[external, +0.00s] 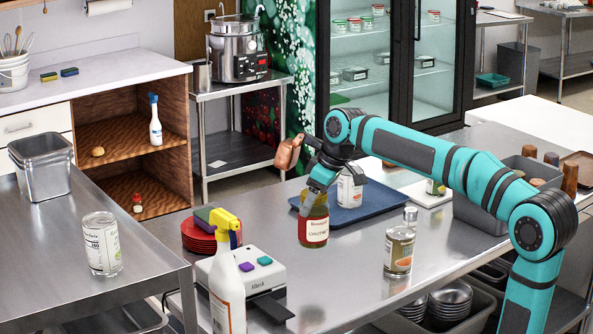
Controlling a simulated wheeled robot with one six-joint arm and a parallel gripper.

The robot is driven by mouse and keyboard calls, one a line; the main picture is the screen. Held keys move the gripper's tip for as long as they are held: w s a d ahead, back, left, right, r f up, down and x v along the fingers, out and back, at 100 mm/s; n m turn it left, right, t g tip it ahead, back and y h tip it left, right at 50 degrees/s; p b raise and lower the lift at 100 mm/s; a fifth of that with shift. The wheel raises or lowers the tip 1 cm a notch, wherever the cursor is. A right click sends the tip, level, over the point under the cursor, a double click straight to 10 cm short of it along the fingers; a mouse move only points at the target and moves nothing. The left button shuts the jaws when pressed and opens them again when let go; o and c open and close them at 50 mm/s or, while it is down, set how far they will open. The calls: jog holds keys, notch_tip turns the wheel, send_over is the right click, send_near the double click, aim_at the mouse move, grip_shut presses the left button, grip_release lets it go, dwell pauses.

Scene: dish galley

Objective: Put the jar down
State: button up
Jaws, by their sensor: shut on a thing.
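The jar (313,228) has dark contents, a pale label and a yellowish lid partly hidden by the fingers. It is upright, at the near left edge of the blue tray on the steel counter. My gripper (313,201) comes down from above and is shut on the jar's top. I cannot tell whether the jar's bottom touches the counter or hangs just above it.
The blue tray (372,207) holds a white-labelled can (350,190). A white device (262,274), a yellow-topped spray bottle (226,285) and red plates (198,238) stand to the left. Bare counter (345,280) lies in front.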

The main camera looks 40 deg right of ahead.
jog(key=w+a+n, duration=0.1)
jog(key=w+a, duration=1)
jog(key=a, duration=0.4)
jog(key=w+a+n, duration=0.2)
jog(key=w+a, duration=1)
jog(key=a, duration=0.3)
notch_tip(320, 180, down, 10)
jog(key=shift+s+d+r+g+y, duration=0.15)
jog(key=shift+s+d+g+y, duration=0.1)
jog(key=shift+g+y, duration=0.15)
jog(key=o, duration=1.8)
jog(key=v, duration=1.2)
